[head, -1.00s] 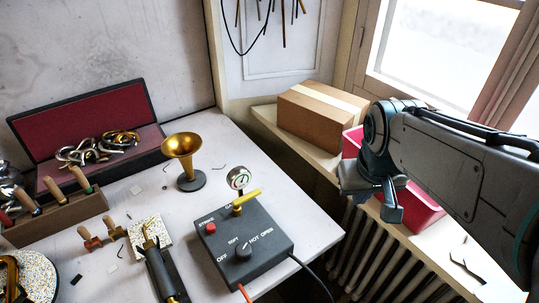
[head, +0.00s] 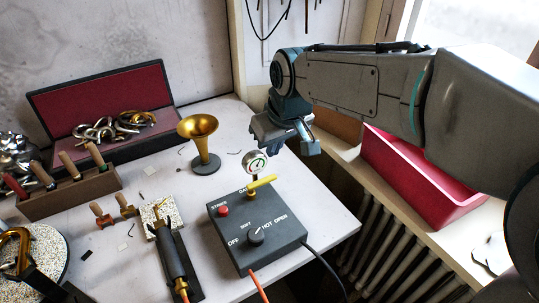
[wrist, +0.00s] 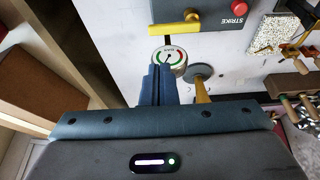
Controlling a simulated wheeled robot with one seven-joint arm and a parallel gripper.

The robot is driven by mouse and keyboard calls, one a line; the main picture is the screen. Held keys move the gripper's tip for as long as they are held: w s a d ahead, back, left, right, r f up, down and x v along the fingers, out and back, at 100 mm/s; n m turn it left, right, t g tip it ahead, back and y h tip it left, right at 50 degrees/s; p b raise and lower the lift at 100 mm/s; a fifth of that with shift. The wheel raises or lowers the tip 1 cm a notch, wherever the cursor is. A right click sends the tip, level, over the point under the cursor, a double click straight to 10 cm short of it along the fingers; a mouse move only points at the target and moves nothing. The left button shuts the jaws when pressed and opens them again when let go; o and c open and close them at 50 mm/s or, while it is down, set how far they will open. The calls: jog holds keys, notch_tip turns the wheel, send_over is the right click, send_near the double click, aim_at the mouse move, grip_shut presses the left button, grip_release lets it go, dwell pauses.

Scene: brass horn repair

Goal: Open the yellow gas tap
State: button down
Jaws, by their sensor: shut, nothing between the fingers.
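The yellow gas tap (head: 262,186) is a bar handle on a brass stem at the back edge of the dark grey control box (head: 240,212). It also shows in the wrist view (wrist: 187,27), beyond my fingertips. A round pressure gauge (head: 256,162) stands just behind the tap. My gripper (head: 280,148) is above and behind the gauge, apart from the tap. In the wrist view its fingers (wrist: 158,72) are shut together with nothing between them, their tips overlapping the gauge's edge in the picture.
The control box has a red strike button (head: 223,211) and a black knob (head: 256,236). A brass horn bell (head: 200,127) stands left of my gripper. A torch (head: 171,255) lies left of the box. A pink-red bin (head: 405,180) is on the sill at right.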

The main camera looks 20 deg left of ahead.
jog(key=x, duration=0.9)
jog(key=shift+b, duration=0.35)
